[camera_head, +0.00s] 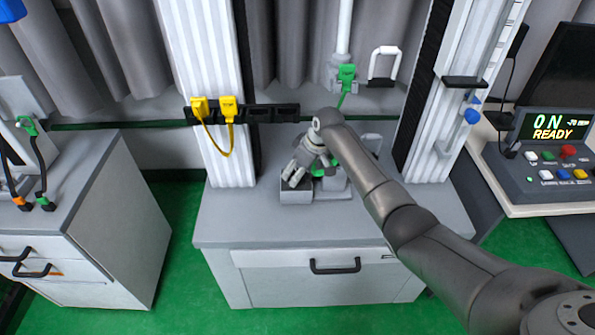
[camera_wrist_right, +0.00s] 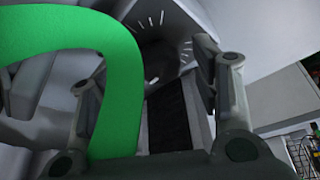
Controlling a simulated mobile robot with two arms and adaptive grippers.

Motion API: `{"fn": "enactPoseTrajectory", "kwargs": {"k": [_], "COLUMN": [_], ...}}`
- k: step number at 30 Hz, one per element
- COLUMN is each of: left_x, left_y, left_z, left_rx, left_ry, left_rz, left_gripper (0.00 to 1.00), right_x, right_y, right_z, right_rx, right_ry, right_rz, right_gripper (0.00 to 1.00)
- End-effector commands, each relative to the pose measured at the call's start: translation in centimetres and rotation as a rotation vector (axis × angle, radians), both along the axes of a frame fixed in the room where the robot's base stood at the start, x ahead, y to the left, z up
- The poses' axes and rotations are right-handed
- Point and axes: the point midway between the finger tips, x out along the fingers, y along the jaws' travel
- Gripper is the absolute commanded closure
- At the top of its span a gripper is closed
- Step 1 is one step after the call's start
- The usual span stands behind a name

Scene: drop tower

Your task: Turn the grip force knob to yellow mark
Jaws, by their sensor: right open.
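The grip force knob (camera_wrist_right: 160,62) shows in the right wrist view as a dark round shape with white tick marks around it. I cannot make out a yellow mark. My right gripper (camera_wrist_right: 152,78) is open, with one finger on each side of the knob's area; whether either finger touches it I cannot tell. A thick green cable or handle crosses the left part of this view and hides part of the left finger. In the head view my right gripper (camera_head: 292,178) is low over the grey device (camera_head: 297,195) on the middle cabinet, hiding the knob. My left gripper is not in view.
The middle cabinet (camera_head: 230,225) has free top at its left and right. White columns stand behind it at both sides. A yellow cable (camera_head: 215,145) hangs on the left column. A control panel (camera_head: 545,165) reading "ON READY" is at right; a grey cabinet (camera_head: 95,190) is at left.

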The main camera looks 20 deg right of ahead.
Motion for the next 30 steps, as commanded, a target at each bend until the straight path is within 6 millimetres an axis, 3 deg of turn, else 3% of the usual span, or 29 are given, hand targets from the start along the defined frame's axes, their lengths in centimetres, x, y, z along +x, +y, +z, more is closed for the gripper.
{"fn": "enactPoseTrajectory", "kwargs": {"k": [11,22,30], "left_x": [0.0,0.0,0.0], "left_y": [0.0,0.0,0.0], "left_z": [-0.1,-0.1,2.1], "left_rx": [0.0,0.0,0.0], "left_ry": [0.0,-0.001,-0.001], "left_rz": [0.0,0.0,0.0], "left_gripper": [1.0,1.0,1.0], "right_x": [0.2,0.2,0.1], "right_y": [0.2,0.2,0.2], "right_z": [-0.5,-0.5,0.0], "right_rx": [-0.001,0.0,0.0], "right_ry": [-0.002,-0.002,0.001], "right_rz": [0.001,0.001,-0.062], "right_gripper": [0.43,0.87,0.87]}}
